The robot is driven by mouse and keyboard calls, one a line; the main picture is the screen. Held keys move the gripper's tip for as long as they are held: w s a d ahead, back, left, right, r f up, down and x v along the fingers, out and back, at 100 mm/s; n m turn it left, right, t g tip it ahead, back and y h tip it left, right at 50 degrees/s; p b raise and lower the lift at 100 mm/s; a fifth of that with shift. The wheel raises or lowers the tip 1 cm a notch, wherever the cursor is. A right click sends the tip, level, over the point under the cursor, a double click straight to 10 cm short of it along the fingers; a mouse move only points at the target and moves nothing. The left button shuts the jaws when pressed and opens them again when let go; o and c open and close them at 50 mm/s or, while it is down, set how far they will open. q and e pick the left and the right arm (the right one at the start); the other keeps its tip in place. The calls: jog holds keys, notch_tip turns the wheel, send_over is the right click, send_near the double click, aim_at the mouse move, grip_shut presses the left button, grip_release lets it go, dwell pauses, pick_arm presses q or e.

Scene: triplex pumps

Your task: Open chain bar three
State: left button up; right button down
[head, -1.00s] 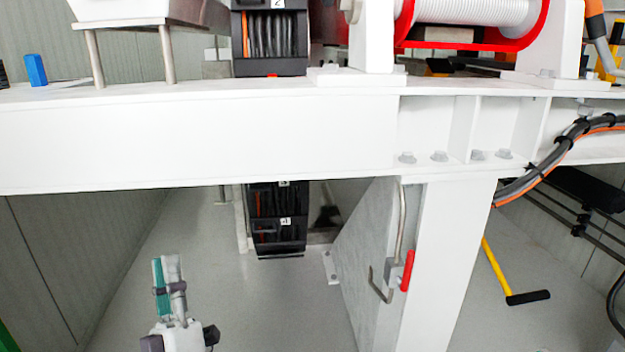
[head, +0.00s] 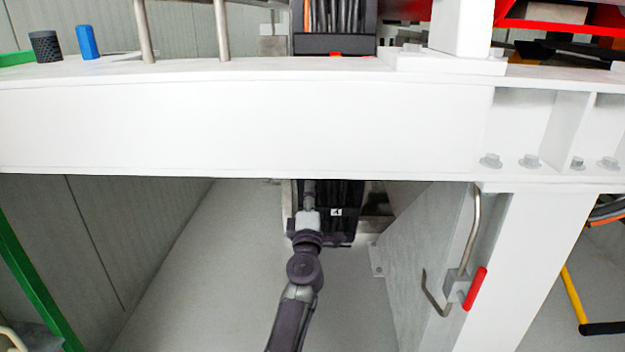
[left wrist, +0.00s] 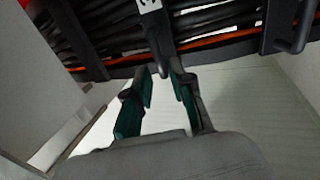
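A black cable chain (head: 347,225) hangs below the white beam in the head view, with a white label that seems to read 4. My left arm reaches up in front of it, and the left gripper (head: 309,195) is partly hidden near the beam's lower edge. In the left wrist view a black chain section (left wrist: 100,30) with dark hoses and an orange line crosses the top. A cut-off white label, perhaps 3, sits above a black bar (left wrist: 155,40). My left gripper (left wrist: 160,72) is open, its teal-padded fingers apart near the bar's lower end. Contact is unclear.
The white beam (head: 240,130) spans the head view above my arm. A slanted plate with a bent rod and red handle (head: 475,288) stands to the right. The grey floor (head: 235,270) is clear on the left. Blue (head: 88,42) and black cylinders stand on the beam.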

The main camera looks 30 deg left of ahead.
pick_arm(q)
jog(key=b+x, duration=0.1)
jog(key=x, duration=0.4)
jog(key=shift+w+a+r, duration=0.1)
jog(key=shift+w+a, duration=0.1)
jog(key=shift+w, duration=0.05)
grip_shut()
